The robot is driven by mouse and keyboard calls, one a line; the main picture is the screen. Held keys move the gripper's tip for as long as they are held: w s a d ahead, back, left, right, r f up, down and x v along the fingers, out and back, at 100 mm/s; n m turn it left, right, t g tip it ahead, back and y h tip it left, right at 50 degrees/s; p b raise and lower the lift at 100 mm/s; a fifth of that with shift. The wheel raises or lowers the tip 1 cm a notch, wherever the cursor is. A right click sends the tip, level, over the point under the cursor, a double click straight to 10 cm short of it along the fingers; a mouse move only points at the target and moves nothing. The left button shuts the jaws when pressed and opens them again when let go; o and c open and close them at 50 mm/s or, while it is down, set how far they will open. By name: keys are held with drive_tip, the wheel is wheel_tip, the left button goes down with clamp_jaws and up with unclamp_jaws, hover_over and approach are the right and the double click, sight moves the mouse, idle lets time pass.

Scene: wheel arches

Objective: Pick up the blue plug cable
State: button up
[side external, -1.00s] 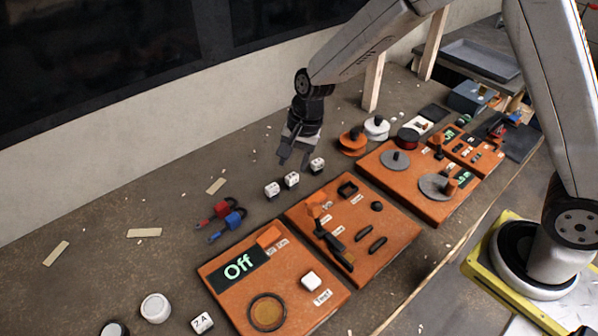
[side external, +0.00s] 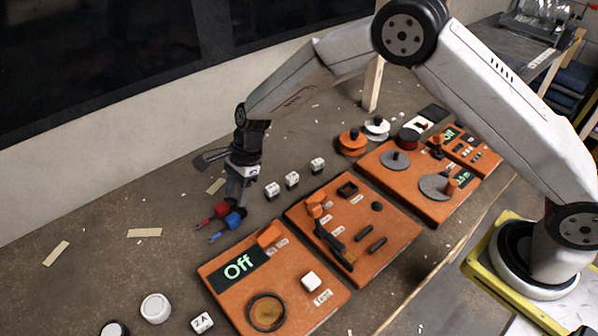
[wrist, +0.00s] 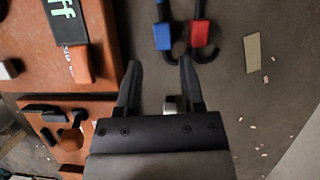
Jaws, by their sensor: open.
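The blue plug cable (side external: 233,221) lies on the table beside the red plug cable (side external: 220,210), behind the orange board with the "Off" display. In the wrist view the blue plug cable (wrist: 163,36) lies ahead of my open fingers, within the gap's width, and the red plug cable (wrist: 200,34) is just to its right, roughly in line with the right fingertip. My gripper (side external: 238,205) points down close above the two plugs. In the wrist view my gripper (wrist: 160,68) is open with nothing between its fingertips. The side view does not show whether the fingers touch the plugs.
The orange board (side external: 225,280) with the "Off" display stands close in front of the plugs. Another orange board (side external: 390,225) is to its right. Several white dice (side external: 292,180) stand right of my gripper. Bare table with tan strips (side external: 145,233) lies to the left.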

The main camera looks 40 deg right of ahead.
sight(231, 217)
drive_tip(key=shift+d+x, duration=0.2)
drive_tip(key=shift+x, duration=3.3)
drive_tip(key=shift+w+f, duration=0.1)
drive_tip(key=shift+w, duration=0.05)
clamp_jaws()
